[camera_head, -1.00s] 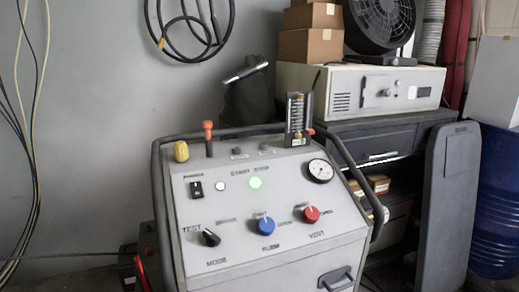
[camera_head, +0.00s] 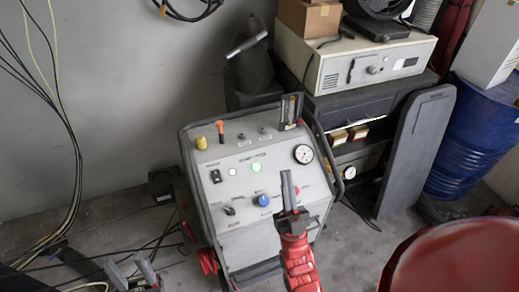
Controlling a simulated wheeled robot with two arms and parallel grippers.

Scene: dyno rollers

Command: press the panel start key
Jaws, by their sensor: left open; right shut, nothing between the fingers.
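The panel (camera_head: 205,185) is the sloped grey top of a wheeled cart. It carries a white round key (camera_head: 233,172) and a green lit round key (camera_head: 257,168) under a START STOP label, too small to tell which word belongs to which. A black rocker switch (camera_head: 215,177) is left of them. My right gripper (camera_head: 288,180) is shut and empty, in front of the panel's right part, below and right of the green key, apart from it in the picture. It partly covers the red knob (camera_head: 300,191). My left gripper (camera_head: 129,268) is open and empty at the bottom left, over the floor.
A blue knob (camera_head: 263,200), a black mode knob (camera_head: 229,211) and a gauge (camera_head: 303,154) are on the panel. An orange-topped lever (camera_head: 220,130) and a yellow knob (camera_head: 201,142) stand at its back. Cables (camera_head: 60,235) hang and lie at the left.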

